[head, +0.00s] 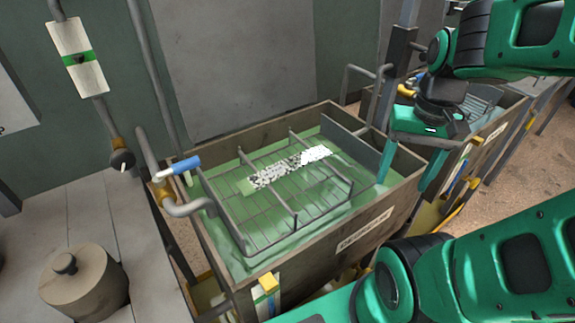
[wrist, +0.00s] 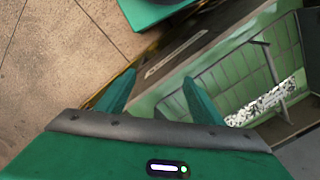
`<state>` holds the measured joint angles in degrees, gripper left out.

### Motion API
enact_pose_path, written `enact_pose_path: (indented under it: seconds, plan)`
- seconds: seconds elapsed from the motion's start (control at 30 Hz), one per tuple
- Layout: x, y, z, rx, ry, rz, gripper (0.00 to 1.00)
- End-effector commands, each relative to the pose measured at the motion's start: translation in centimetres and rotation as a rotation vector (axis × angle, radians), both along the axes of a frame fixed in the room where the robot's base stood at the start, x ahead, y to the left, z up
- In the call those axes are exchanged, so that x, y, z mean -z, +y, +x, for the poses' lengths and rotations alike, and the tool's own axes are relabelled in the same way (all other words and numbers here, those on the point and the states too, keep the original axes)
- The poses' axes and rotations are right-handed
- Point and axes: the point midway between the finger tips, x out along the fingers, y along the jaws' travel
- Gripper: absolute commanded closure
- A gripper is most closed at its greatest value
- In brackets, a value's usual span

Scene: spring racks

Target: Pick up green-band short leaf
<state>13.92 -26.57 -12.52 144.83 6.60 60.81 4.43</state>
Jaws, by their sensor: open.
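A short flat leaf (head: 290,168), speckled black and white with a pale green patch at its left end, lies in a wire rack (head: 262,236) in a tank of green liquid. Part of the leaf also shows in the wrist view (wrist: 265,101), at the right behind a rack bar. My gripper (head: 402,186) is open and empty, over the tank's right end, to the right of the leaf and apart from it. In the wrist view its two fingers (wrist: 158,78) stand apart, with the tank rim beyond them. A distinct green band on the leaf is hard to make out.
The tank (head: 340,232) has raised walls, and the rack has upright bars around the leaf. A pipe with a blue-handled valve (head: 180,166) reaches over the left rim. A second tank (head: 490,133) stands at right. A lidded pot (head: 84,285) is at lower left.

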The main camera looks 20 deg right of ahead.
Motion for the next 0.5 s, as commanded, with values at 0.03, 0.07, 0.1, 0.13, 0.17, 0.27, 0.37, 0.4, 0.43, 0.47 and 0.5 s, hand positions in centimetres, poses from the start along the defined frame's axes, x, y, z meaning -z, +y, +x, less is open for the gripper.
enact_pose_path:
  seconds: [0.03,0.07,0.1,0.13,0.17,0.27,0.37,0.4,0.43,0.47,0.5]
  plan:
    - [-0.2,0.2,1.5,0.037,0.004,0.017,0.39]
    - [-0.4,0.5,2.4,0.064,0.003,0.031,0.39]
    - [-0.7,1.0,3.8,0.102,0.004,0.051,0.39]
    - [-1.0,1.5,4.9,0.134,0.006,0.067,0.39]
    - [-1.2,1.9,6.0,0.166,0.009,0.087,0.39]
    - [-1.8,3.5,9.6,0.273,0.028,0.15,0.39]
    - [-2.3,5.0,12.8,0.378,0.063,0.215,0.39]
    - [-2.5,5.7,13.9,0.419,0.081,0.241,0.39]
    - [-2.6,6.1,14.8,0.448,0.097,0.26,0.39]
    - [-2.7,6.5,15.6,0.479,0.113,0.278,0.39]
    - [-2.8,7.1,16.5,0.517,0.134,0.302,0.39]
